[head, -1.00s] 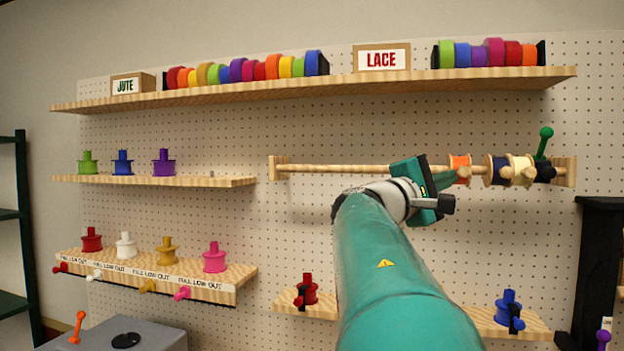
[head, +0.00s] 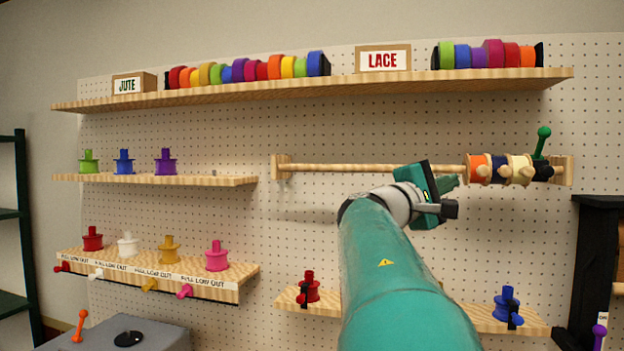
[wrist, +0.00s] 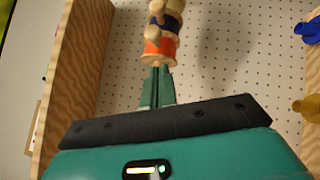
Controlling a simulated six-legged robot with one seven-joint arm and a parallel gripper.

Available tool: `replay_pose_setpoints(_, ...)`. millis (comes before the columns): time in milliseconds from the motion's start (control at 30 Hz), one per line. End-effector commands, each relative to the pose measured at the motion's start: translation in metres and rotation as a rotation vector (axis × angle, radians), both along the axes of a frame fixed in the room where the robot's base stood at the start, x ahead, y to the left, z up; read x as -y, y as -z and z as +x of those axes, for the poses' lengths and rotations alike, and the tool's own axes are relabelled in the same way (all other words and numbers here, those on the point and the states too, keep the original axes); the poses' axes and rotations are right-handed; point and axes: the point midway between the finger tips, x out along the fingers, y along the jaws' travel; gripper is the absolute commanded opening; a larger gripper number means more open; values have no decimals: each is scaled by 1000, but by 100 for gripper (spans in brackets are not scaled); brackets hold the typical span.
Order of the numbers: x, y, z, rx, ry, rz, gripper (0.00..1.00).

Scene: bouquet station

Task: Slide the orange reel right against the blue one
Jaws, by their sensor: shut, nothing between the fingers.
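The orange reel (head: 479,168) is threaded on the wooden rod (head: 375,168) at the right. The blue reel (head: 500,172) sits directly to its right, and no gap shows between them. In the wrist view the orange reel (wrist: 158,48) and blue reel (wrist: 173,26) also look in contact, though the contact line is small. My gripper (head: 454,182) is shut and empty, just left of and slightly below the orange reel. In the wrist view its fingertips (wrist: 158,72) point at the near face of the orange reel; whether they touch it I cannot tell.
A cream reel (head: 520,165) and a black reel (head: 542,172) with a green-knobbed lever (head: 543,138) are right of the blue one, by the rod's end bracket (head: 563,171). The long ribbon shelf (head: 340,86) runs above. The rod's left part is bare.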

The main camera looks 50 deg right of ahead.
Motion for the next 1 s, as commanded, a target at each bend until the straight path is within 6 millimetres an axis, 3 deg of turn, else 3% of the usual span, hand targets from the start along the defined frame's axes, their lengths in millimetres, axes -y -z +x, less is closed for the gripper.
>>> replay_pose_setpoints(67, 1, 3, 8, 0, -2, 1, 0)
replay_pose_setpoints(533, -76, 22, 36, 1, -3, 1, 0)
replay_pose_setpoints(1000, -88, 26, 40, 4, -5, 6, 0)
